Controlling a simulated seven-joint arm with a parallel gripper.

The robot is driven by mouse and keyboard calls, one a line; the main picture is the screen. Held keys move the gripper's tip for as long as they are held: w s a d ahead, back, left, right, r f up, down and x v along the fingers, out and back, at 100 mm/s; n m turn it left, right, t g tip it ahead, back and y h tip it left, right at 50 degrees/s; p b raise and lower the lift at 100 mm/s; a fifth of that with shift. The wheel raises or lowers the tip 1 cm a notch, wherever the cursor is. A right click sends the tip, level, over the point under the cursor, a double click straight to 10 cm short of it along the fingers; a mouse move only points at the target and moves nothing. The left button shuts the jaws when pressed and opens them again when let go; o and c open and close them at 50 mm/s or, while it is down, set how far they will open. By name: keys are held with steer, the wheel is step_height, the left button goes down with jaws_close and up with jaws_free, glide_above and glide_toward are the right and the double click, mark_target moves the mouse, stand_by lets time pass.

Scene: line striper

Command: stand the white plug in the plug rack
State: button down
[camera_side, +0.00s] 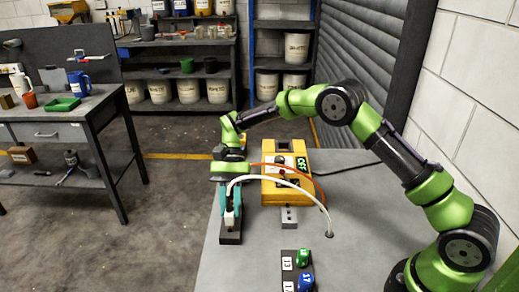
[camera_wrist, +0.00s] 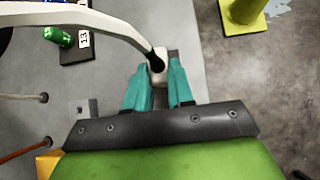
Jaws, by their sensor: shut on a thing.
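My gripper (camera_side: 231,199) has teal fingers and points down near the left edge of the grey table. It is shut on the white plug (camera_side: 229,218), whose lower part shows below the fingers. In the wrist view the plug (camera_wrist: 161,76) sits between the fingertips (camera_wrist: 162,84), with a black collar on top where a thick white cable leaves it. A dark block (camera_side: 230,238), apparently the plug rack, is directly under the plug; part of it shows beside the plug in the wrist view (camera_wrist: 174,56). I cannot tell whether plug and block touch.
The white cable (camera_side: 302,190) arches right to the table. A yellow box (camera_side: 288,189) with a green display stands behind, with an orange cable (camera_side: 277,166). A small grey block (camera_side: 289,217) is right of the gripper. A dark numbered strip holds green (camera_side: 303,257) and blue (camera_side: 306,281) pieces.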

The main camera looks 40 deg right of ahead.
mark_target(231, 184)
steer(key=c, duration=0.9)
jaws_free()
steer(key=shift+r, duration=0.1)
steer(key=shift+o, duration=0.5)
steer(key=shift+o, duration=1.1)
steer(key=shift+w+r, duration=0.1)
steer(key=shift+w, duration=0.05)
steer(key=shift+v, duration=3.4)
steer(key=shift+d, duration=0.1)
